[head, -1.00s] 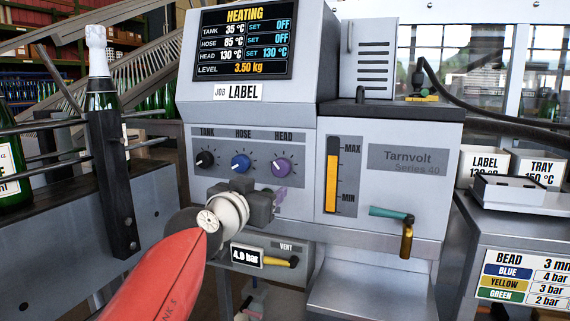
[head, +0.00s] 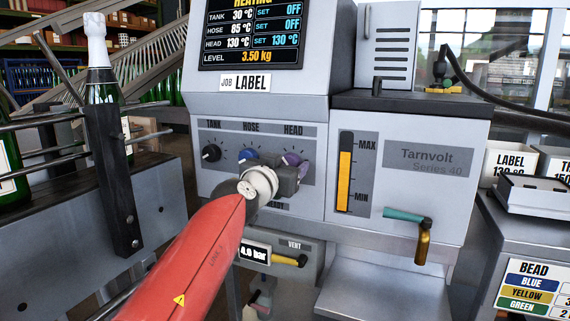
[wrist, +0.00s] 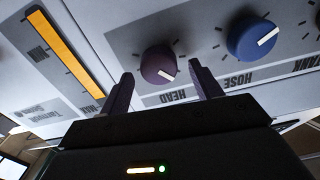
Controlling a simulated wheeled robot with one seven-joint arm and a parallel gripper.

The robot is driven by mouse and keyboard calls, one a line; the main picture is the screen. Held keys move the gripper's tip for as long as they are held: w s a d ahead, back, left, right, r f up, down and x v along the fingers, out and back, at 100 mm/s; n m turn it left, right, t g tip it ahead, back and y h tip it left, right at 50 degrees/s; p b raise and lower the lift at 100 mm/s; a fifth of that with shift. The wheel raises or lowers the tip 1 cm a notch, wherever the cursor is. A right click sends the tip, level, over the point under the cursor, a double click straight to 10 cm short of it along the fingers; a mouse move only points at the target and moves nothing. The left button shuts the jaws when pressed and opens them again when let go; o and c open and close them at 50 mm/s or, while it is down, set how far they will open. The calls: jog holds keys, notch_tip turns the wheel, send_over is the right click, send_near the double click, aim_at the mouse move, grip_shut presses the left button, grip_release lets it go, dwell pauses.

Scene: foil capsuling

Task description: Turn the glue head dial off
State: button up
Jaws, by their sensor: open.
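The purple head dial (head: 291,160) is the rightmost of three dials on the machine's grey panel. In the head view my wrist partly covers it. In the wrist view the head dial (wrist: 158,65) shows whole, with a pale pointer mark. My gripper (wrist: 161,72) is open, one finger on either side of the dial, with gaps visible and nothing held. In the head view only a bit of my gripper (head: 305,172) shows beside the dial. The display (head: 250,32) reads head 130 °C, set 130 °C; tank and hose set read OFF.
The blue hose dial (wrist: 252,40) is close to my right finger in the wrist view. The black tank dial (head: 211,153) is farther left. Below are a yellow vent lever (head: 289,261) and a teal-and-brass tap (head: 412,222). A bottle (head: 103,100) stands at left.

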jog(key=c, duration=1)
jog(key=shift+n+b, duration=0.35)
jog(key=shift+n, duration=0.05)
jog(key=n+b, duration=0.1)
jog(key=n, duration=0.2)
jog(key=shift+a+f+b, duration=0.1)
jog(key=shift+b, duration=0.25)
jog(key=shift+w+a+f+n+b, duration=0.1)
jog(key=shift+n+b, duration=1)
jog(key=shift+n, duration=1.9)
jog(key=shift+a+n+b, duration=0.1)
jog(key=shift+n+b, duration=0.95)
jog(key=shift+n, duration=1.95)
